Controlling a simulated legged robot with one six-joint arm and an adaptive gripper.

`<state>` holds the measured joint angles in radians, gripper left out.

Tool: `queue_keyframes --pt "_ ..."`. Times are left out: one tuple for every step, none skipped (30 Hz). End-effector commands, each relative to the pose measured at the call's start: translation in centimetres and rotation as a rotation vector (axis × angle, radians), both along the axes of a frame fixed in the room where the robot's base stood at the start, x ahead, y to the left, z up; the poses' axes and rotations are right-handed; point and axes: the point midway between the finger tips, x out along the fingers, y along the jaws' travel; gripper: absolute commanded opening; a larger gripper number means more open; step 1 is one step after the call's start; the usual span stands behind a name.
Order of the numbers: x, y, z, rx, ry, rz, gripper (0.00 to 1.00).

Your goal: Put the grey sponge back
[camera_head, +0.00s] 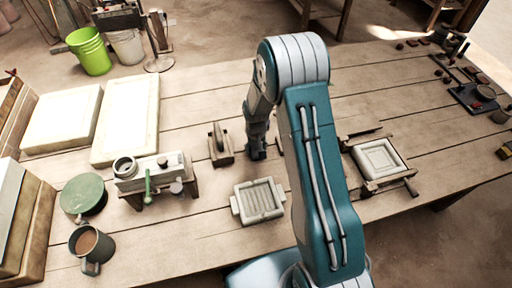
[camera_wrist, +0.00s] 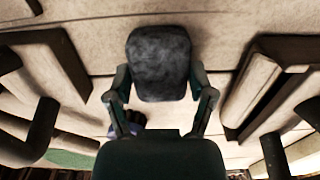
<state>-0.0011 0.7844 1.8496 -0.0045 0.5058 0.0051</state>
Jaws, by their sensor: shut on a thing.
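The grey sponge (camera_wrist: 160,58) shows in the wrist view as a dark, rounded block between my fingers. My gripper (camera_wrist: 160,88) is shut on it, with one finger at each side. In the head view my gripper (camera_head: 257,150) points down over the middle of the table, just right of a small wooden stand with an upright part (camera_head: 220,150). The sponge cannot be made out there, and its height over the planks is unclear. A pale ribbed tray (camera_head: 237,209) lies in front of my gripper and looks empty.
A raised stand with jars (camera_head: 145,177), a green round lid (camera_head: 84,194) and a mug (camera_head: 90,246) are at left. Pale slabs (camera_head: 125,120) lie behind them. A framed tile (camera_head: 380,158) stands right of my arm. Bare planks lie between tray and mug.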

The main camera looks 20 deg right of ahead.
Motion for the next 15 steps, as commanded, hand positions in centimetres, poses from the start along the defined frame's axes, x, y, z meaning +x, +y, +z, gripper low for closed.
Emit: queue_keyframes --pt "0.04 -0.01 0.09 0.0 -0.002 0.0 0.32" --pt "0.03 -0.01 0.1 0.0 -0.002 0.0 0.32" --pt "0.03 -0.01 0.1 0.0 -0.001 0.0 0.32" --pt "0.03 -0.01 0.09 0.0 -0.001 0.0 0.32" --pt "0.02 -0.01 0.03 0.0 -0.001 0.0 0.32" --pt "0.02 -0.01 -0.08 0.0 -0.001 0.0 0.32" --pt "0.02 -0.01 -0.11 0.0 -0.001 0.0 0.74" --pt "0.03 -0.01 -0.08 0.0 -0.001 0.0 0.88" --pt "0.03 -0.01 -0.07 0.0 -0.001 0.0 1.0" --pt "0.03 -0.01 -0.07 0.0 -0.001 0.0 1.0" --pt "0.03 -0.01 -0.07 0.0 -0.001 0.0 1.0" --pt "0.03 -0.01 -0.07 0.0 -0.001 0.0 1.0" --pt "0.03 -0.01 -0.06 0.0 -0.001 0.0 1.0" --pt "0.03 -0.01 -0.06 0.0 -0.001 0.0 1.0" --pt "0.02 -0.01 -0.06 0.0 -0.001 0.0 1.0"
